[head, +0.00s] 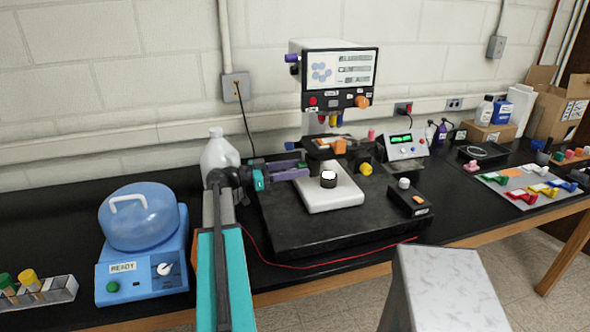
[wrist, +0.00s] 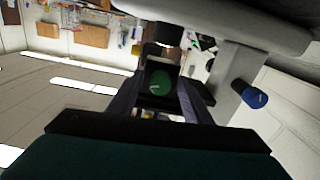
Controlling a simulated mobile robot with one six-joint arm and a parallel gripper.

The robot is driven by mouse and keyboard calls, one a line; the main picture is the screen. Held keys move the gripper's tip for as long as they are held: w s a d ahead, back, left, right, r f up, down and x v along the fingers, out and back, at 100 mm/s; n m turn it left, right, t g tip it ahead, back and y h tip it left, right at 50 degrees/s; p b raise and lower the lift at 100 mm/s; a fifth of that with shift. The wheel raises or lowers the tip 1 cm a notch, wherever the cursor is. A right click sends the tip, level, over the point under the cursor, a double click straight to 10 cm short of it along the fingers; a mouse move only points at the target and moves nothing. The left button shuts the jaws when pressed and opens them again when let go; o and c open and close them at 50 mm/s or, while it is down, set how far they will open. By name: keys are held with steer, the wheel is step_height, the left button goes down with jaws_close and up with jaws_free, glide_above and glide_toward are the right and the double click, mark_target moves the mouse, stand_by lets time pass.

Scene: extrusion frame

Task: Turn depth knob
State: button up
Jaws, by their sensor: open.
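No label legible to me says which knob is the depth knob. Around the instrument (head: 333,80) I see an orange knob (head: 362,102) on its front panel and a yellow knob (head: 366,169) right of its stage. A blue knob (head: 290,145) is at the stage's left; a blue knob also shows at right in the wrist view (wrist: 252,97). My gripper (head: 303,169) is open, with purple fingers reaching right beside the stage. In the wrist view a dark green round face with a pale mark (wrist: 160,82) appears between the fingers; I cannot tell its distance.
A white block with a black-and-white round piece (head: 328,180) sits close to my fingers on the black base (head: 285,238). A small black box with a pale knob (head: 404,184) stands right. A white jug (head: 218,156) and blue-domed machine (head: 140,215) stand left.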

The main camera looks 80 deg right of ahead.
steer(key=shift+c, duration=0.3)
steer(key=c, duration=1)
steer(key=shift+f, duration=0.1)
steer(key=shift+f+n+b, duration=0.1)
steer(key=shift+n+b, duration=0.2)
steer(key=shift+b, duration=0.35)
steer(key=shift+n+b, duration=0.3)
steer(key=o, duration=1.1)
steer(key=shift+a, duration=0.1)
steer(key=shift+c, duration=0.2)
